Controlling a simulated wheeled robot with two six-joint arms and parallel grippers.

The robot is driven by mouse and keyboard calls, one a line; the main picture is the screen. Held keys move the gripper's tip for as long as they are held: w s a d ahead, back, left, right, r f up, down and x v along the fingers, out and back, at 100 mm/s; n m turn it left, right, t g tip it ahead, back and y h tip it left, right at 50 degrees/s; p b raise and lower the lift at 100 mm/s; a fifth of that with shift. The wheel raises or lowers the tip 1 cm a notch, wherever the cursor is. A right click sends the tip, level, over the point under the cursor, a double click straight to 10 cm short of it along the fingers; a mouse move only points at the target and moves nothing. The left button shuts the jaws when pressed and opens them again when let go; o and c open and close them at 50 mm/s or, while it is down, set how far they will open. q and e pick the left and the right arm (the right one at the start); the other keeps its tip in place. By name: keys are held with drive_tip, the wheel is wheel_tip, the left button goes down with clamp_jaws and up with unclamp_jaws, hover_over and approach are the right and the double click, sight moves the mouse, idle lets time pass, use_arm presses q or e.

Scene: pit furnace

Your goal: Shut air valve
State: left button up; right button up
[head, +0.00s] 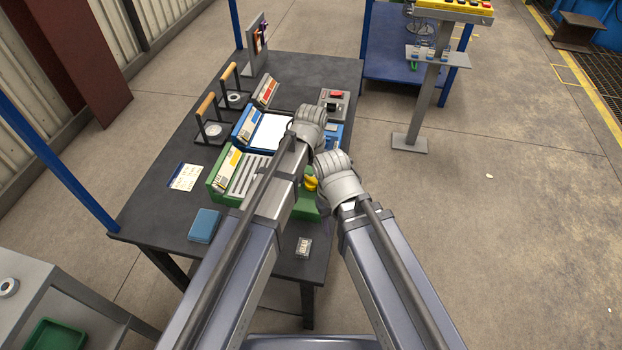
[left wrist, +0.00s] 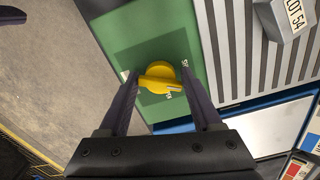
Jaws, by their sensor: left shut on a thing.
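The air valve is a round yellow knob with a raised bar handle (left wrist: 160,80) on a green panel (left wrist: 158,22) in the left wrist view. A pale mark shows at the bar's right end. Small white lettering sits beside the knob, too small to read. In the head view part of the yellow knob (head: 310,184) shows between my arms. My left gripper (left wrist: 158,84) has one finger on each side of the bar and is shut on it. In the head view my left forearm and wrist cover most of this gripper. My right gripper's fingers are hidden behind its wrist.
A grey slatted panel (left wrist: 233,60) and a grey LOT 54 block (left wrist: 285,18) lie beside the valve. A blue box (head: 246,122), a switch box (head: 345,98) and wooden-handled tools (head: 206,104) stand farther back. My right wrist is close beside the valve.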

sight(312, 180)
use_arm(q)
drive_tip(key=n, duration=0.5)
drive_tip(key=shift+d+n, duration=0.1)
drive_tip(key=shift+n, duration=0.2)
idle(0.4)
drive_tip(key=o, duration=1.1)
wheel_tip(312, 180, up, 8)
drive_tip(key=p, duration=0.8)
drive_tip(key=shift+f, duration=0.1)
